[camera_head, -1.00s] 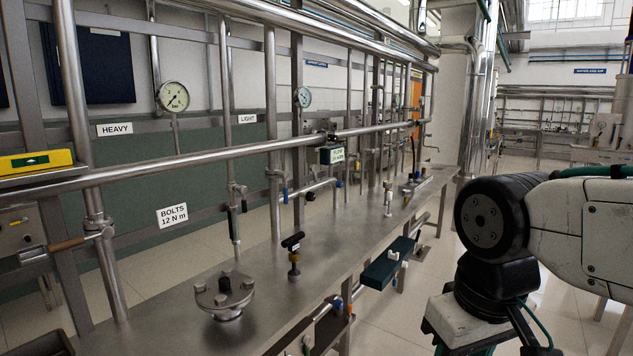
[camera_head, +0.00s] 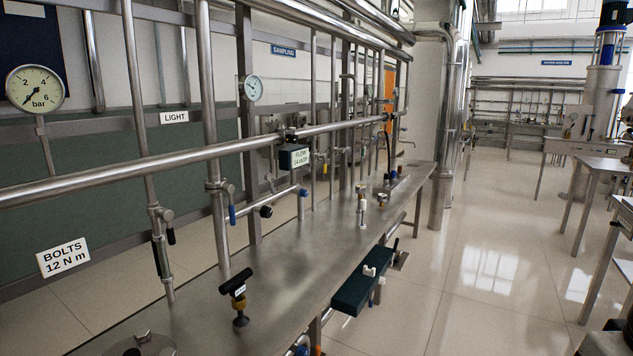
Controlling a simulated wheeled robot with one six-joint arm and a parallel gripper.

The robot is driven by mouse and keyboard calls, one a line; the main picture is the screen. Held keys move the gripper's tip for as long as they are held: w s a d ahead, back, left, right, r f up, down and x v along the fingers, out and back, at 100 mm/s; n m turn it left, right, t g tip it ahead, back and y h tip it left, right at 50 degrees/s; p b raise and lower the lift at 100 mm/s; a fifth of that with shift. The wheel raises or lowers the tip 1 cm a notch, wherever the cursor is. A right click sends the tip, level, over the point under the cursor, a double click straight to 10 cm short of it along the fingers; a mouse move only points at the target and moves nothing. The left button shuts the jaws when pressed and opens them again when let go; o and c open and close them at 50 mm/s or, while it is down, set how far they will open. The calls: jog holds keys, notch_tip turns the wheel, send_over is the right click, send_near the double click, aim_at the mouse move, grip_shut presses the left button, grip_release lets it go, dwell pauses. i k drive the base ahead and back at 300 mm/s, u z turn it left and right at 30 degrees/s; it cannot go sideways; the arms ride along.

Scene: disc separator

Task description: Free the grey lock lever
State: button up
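I cannot make out a grey lock lever for certain in this view. Small valve handles show along the pipe rack: a black-handled lever (camera_head: 171,236) on the left pipe and a blue-handled one (camera_head: 232,214) on the pipe beside it. A black T-handle on a brass stem (camera_head: 237,290) stands upright on the steel bench. My gripper is out of view.
The long steel bench (camera_head: 290,270) runs from the lower left into the distance, with a dark green box (camera_head: 361,283) on its right edge. Clear tiled floor (camera_head: 470,270) lies to its right. Tables (camera_head: 603,170) stand at the far right.

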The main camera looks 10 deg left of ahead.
aim_at(268, 176)
jog(key=z, duration=0.15)
jog(key=i, duration=0.65)
jog(key=u, duration=0.65)
jog(key=i, duration=0.5)
jog(key=u, duration=0.5)
